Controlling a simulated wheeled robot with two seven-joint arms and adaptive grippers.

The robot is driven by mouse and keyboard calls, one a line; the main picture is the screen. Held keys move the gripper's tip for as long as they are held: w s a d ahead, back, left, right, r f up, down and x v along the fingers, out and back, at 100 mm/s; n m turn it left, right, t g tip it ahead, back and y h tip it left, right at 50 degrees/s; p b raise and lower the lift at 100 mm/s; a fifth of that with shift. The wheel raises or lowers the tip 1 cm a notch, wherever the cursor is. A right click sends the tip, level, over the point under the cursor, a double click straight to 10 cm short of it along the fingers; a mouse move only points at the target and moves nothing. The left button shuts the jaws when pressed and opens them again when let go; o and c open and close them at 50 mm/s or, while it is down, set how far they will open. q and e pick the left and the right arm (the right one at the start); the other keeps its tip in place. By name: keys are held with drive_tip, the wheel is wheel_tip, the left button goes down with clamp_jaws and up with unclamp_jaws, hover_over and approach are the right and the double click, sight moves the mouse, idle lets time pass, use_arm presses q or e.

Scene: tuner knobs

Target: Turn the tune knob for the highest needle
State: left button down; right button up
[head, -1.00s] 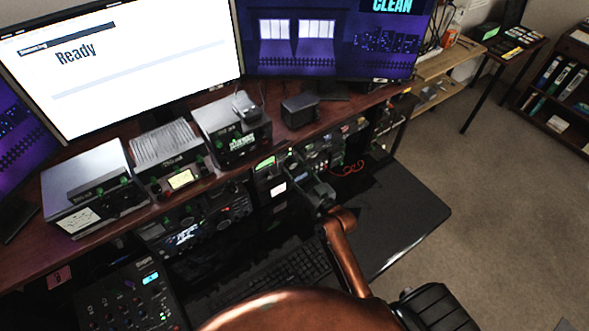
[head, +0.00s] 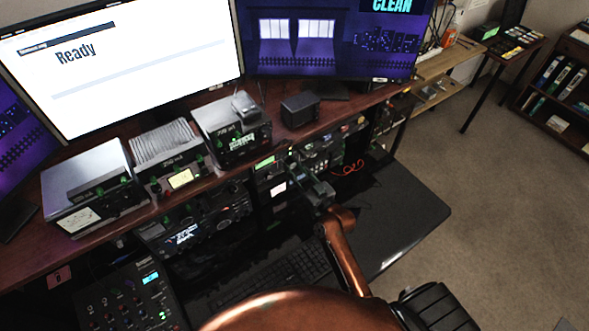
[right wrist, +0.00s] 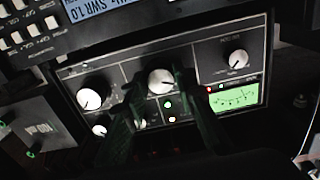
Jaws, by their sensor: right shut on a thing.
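In the right wrist view, a dark tuner panel has a large left knob (right wrist: 88,98), a middle knob (right wrist: 160,82) and a right knob (right wrist: 237,60). Their labels are too blurred to read. A lit green meter (right wrist: 234,97) sits at the panel's lower right; its needle is too small to read surely. My right gripper (right wrist: 160,92) has its dark fingers on either side of the middle knob and is shut on it. In the head view my right gripper (head: 297,165) is at the tuner front, beside the green meter (head: 265,162). My left gripper is not in view.
A radio with a blue-white display (right wrist: 90,8) sits beside the tuner. Several silver-topped units (head: 88,180) stand on the wooden desk (head: 25,258). A keyboard (head: 280,275) and dark desk pad (head: 405,215) lie below. A cable (right wrist: 303,130) hangs at the right.

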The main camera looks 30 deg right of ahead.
drive_tip(key=shift+r+m+p, duration=0.1)
drive_tip(key=shift+m+p, duration=1.4)
drive_tip(key=shift+m, duration=0.1)
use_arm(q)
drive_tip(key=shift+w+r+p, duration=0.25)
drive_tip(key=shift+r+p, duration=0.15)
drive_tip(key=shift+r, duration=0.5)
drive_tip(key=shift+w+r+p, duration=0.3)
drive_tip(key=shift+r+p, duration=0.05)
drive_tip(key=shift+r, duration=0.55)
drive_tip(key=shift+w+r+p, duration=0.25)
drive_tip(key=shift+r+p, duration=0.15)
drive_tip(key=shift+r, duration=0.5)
use_arm(e)
drive_tip(key=shift+m, duration=1.9)
drive_tip(key=o, duration=1.2)
drive_tip(key=shift+c, duration=0.2)
